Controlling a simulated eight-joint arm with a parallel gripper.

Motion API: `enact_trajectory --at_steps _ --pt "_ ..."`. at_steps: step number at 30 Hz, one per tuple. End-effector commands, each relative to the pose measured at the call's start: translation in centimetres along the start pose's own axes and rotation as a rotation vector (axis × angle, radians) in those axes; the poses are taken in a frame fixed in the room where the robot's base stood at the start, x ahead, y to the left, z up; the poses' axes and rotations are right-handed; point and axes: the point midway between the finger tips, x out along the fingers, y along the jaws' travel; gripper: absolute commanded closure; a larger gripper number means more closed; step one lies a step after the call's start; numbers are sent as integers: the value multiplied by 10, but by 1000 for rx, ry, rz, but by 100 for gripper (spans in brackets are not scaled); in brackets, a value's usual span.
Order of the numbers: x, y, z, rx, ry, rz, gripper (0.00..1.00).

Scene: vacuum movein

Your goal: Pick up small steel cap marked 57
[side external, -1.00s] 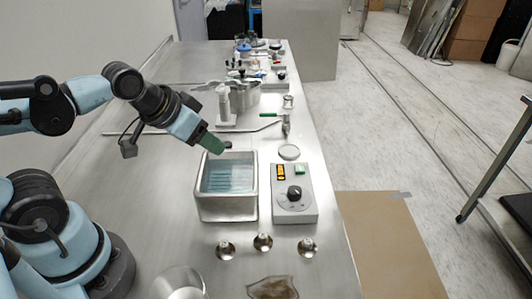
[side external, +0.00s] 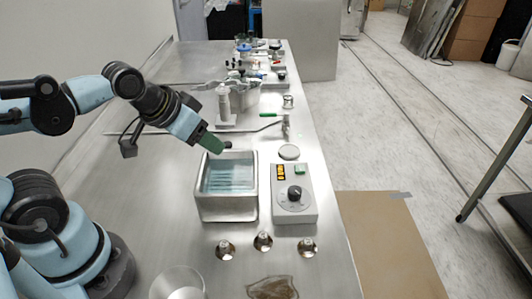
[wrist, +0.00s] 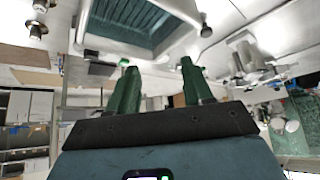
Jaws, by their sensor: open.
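Three small steel caps, a left one (side external: 225,249), a middle one (side external: 263,241) and a right one (side external: 307,247), stand apart on the steel table in front of the bath and the control box. Each has a wide base and a small knob on top. Any number on them is too small to read, so I cannot tell which is 57. Small steel pieces (wrist: 36,29) also show at the upper left of the wrist view. My gripper (side external: 215,146) is above the bath's back left corner, well away from the caps. In the wrist view its green fingers (wrist: 157,76) are apart and empty.
The steel bath (side external: 227,207) holds bluish liquid. The control box (side external: 293,196) with a dial stands right of it, a round lid (side external: 289,152) behind. A clear beaker (side external: 177,284) and a brown stain (side external: 272,288) are near the front. Tools and containers crowd the back.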

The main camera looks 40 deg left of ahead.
Motion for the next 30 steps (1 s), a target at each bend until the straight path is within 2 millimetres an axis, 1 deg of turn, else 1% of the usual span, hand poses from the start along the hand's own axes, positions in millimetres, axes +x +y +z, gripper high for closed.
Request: enact_trajectory --at_steps 2,5,8,13,19,24,27,30 --pt "0 1 0 0 -2 2 50" --pt "0 7 -5 3 -21 14 50" --pt "0 23 -14 9 -69 41 50" --pt "3 67 -32 25 -196 89 50" --pt "12 125 -42 52 -353 110 50" --pt "20 179 -40 86 -478 98 50" --pt "25 207 -34 105 -538 81 50" --pt "29 227 -28 120 -582 63 50"
